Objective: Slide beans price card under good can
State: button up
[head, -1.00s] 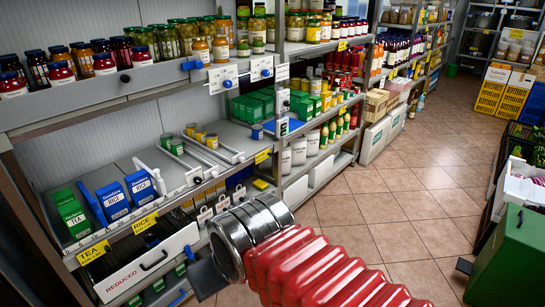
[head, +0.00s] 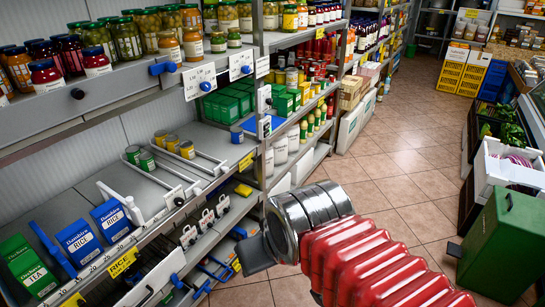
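Small cans stand in two lanes on the middle shelf: yellow-topped cans (head: 187,150) at right and green cans (head: 147,160) at left, with more behind. Which one is the good can I cannot tell. A yellow price card (head: 247,161) hangs on the shelf edge to the right of the cans, too small to read; I cannot tell if it is the beans card. Yellow cards for RICE (head: 122,262) and, partly cut off, another (head: 74,301) hang at lower left. My red arm with its metal collar reaches in front of the lower shelves.
Blue rice boxes (head: 80,244) and a green tea box (head: 27,266) stand left of the cans. Jars (head: 130,38) fill the shelf above. A green bin (head: 505,245) stands at right. The tiled floor (head: 400,165) between is open.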

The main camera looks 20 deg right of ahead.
aim_at(247, 161)
jog(key=z, duration=0.15)
jog(key=i, duration=1.4)
jog(key=u, duration=0.55)
